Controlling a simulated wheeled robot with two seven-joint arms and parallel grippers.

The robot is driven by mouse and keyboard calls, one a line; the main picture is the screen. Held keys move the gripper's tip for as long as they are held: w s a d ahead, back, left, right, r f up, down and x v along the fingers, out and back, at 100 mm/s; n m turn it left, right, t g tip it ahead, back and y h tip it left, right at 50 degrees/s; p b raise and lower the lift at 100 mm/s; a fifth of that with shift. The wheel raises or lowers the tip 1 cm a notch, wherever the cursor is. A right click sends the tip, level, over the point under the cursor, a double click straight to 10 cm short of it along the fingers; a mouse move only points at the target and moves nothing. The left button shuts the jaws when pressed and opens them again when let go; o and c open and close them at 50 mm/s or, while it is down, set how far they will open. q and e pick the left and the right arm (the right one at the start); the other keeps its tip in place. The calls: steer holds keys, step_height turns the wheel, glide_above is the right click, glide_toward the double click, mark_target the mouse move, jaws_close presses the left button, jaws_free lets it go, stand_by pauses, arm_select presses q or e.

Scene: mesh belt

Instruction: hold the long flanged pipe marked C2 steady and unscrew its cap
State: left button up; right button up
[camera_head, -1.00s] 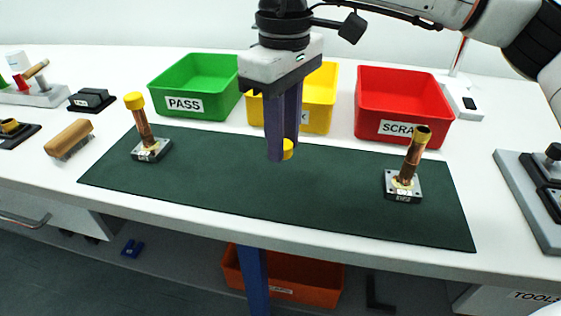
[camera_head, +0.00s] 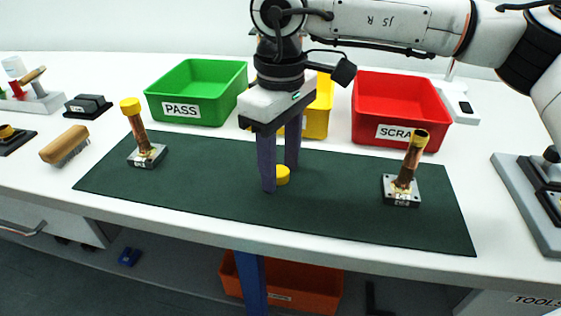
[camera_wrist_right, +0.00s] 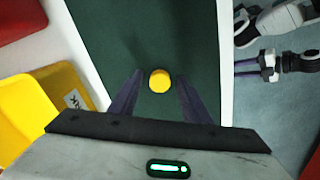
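A flanged copper pipe (camera_head: 413,163) stands tilted on its square grey plate at the right of the mat; its top is open, with no cap, and its plate marking is too small to read surely. Another copper pipe (camera_head: 138,130) stands at the left with a yellow cap (camera_head: 130,105) on top. A loose yellow cap (camera_head: 282,175) lies on the mat. My right gripper (camera_head: 280,178) is open above and around it, and the wrist view shows this cap (camera_wrist_right: 159,80) between the spread fingers. My left gripper (camera_wrist_right: 246,67) shows small in the wrist view, its fingers apart and empty.
The dark green mat (camera_head: 330,222) is otherwise clear. Behind it stand a green PASS bin (camera_head: 195,108), a yellow bin (camera_head: 317,120) and a red scrap bin (camera_head: 395,135). A wooden brush (camera_head: 64,144) lies at the left. A grey fixture (camera_head: 525,205) stands at the right edge.

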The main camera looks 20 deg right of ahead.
mark_target(281, 171)
step_height(281, 171, up, 12)
steer(key=p, duration=0.1)
steer(key=shift+r+p, duration=0.15)
steer(key=shift+p, duration=0.15)
